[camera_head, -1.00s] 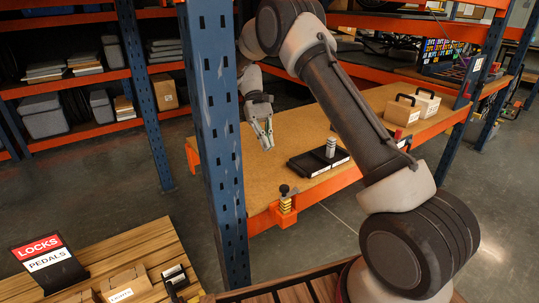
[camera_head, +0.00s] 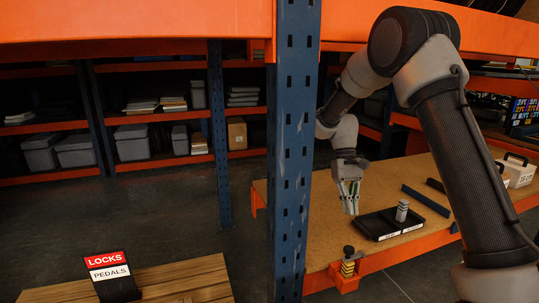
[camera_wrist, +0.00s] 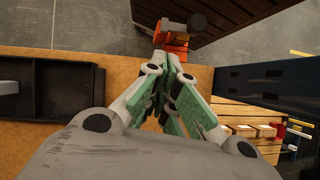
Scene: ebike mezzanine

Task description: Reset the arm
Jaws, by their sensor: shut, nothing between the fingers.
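My arm crosses the right side of the head view and bends down over the workbench. My gripper (camera_head: 351,198) points down above the orange-edged workbench (camera_head: 280,196), left of the black tray. Its fingers are shut with nothing between them. In the wrist view my gripper (camera_wrist: 170,80) shows its green-padded fingers together, above the bench edge. The black tray (camera_head: 378,234) holds a grey cylinder (camera_head: 402,211) standing upright; the tray also shows at the left of the wrist view (camera_wrist: 75,95).
A clamp-like fixture (camera_head: 347,264) sits on the bench's front edge. A wooden table with a LOCKS/PEDALS sign (camera_head: 108,270) stands at lower left. White boxes (camera_head: 518,168) sit at right.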

